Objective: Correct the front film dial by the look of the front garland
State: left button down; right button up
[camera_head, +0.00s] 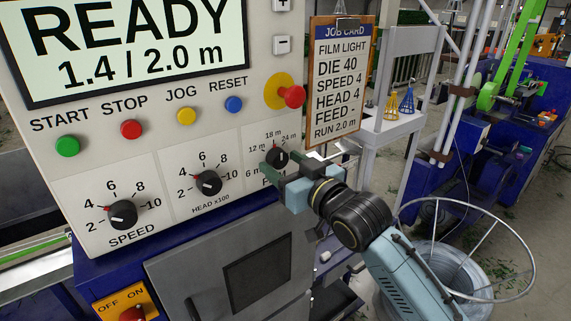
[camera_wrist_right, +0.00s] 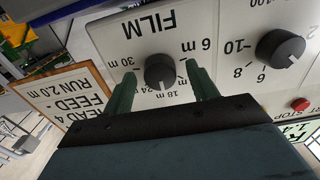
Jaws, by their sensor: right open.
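The film dial (camera_head: 277,158) is a black knob at the lower right of the white panel. In the right wrist view the film dial (camera_wrist_right: 159,71) shows among marks from 6 m to 30 m, its pale line seeming to face about 18 m. My right gripper (camera_head: 284,170) is at the dial. In the wrist view my right gripper (camera_wrist_right: 161,84) is open, with one green finger on each side of the knob; I cannot tell if they touch it. No garland can be made out clearly, and my left gripper is not in view.
The speed dial (camera_head: 122,214) and head dial (camera_head: 208,183) are left of the film dial. A red stop knob (camera_head: 293,96) sticks out above it. A job card (camera_head: 338,80) reads FILM LIGHT. The screen (camera_head: 130,45) reads READY, 1.4 / 2.0 m. A wire basket (camera_head: 450,250) stands right.

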jog(key=c, duration=1)
jog(key=n+p, duration=0.3)
jog(key=n, duration=0.1)
jog(key=shift+r, duration=0.1)
jog(key=n+p, duration=0.3)
jog(key=n, duration=0.2)
jog(key=shift+n, duration=0.4)
